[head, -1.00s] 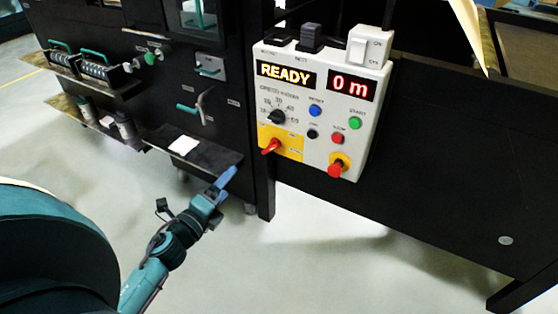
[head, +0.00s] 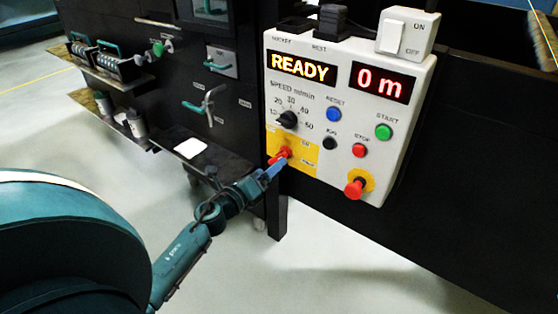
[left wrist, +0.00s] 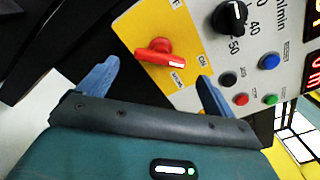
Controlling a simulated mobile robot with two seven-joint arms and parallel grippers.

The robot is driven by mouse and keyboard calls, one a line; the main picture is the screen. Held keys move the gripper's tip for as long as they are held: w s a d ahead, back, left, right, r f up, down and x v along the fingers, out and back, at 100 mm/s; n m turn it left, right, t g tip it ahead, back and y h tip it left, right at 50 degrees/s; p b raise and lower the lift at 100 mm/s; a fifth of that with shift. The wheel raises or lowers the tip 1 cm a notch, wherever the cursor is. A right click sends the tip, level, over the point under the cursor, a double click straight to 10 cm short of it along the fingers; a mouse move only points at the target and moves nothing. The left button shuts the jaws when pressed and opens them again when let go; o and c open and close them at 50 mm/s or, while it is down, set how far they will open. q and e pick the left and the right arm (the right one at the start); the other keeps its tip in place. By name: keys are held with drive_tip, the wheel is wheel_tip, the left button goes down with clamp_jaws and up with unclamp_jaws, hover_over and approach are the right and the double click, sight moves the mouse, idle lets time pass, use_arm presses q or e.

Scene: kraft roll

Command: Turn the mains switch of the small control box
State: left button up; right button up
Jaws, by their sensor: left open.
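The small control box (head: 343,95) is a light grey panel with lit displays reading READY and 0 m. Its mains switch is a red rotary handle (head: 281,156) on a yellow plate (head: 304,157) at the lower left. The red handle also shows in the left wrist view (left wrist: 160,52), ahead of the fingers. My left gripper (head: 279,166) is at the box's lower left, close to the handle. In the left wrist view its blue fingers (left wrist: 152,82) are spread apart with nothing between them. Whether a finger touches the handle is unclear. My right gripper is not in view.
A black speed knob (head: 287,119), a blue reset button (head: 334,114), a black button (head: 330,143) and a red mushroom button (head: 354,188) are nearby on the panel. A white ON/OFF switch (head: 408,33) sits on top. A dark machine (head: 175,95) stands left.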

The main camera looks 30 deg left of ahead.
sight(281, 156)
use_arm(q)
drive_tip(key=w, duration=0.5)
drive_tip(key=shift+w+d, duration=0.25)
drive_tip(key=shift+w, duration=0.05)
drive_tip(key=shift+c, duration=0.4)
drive_tip(key=c, duration=0.9)
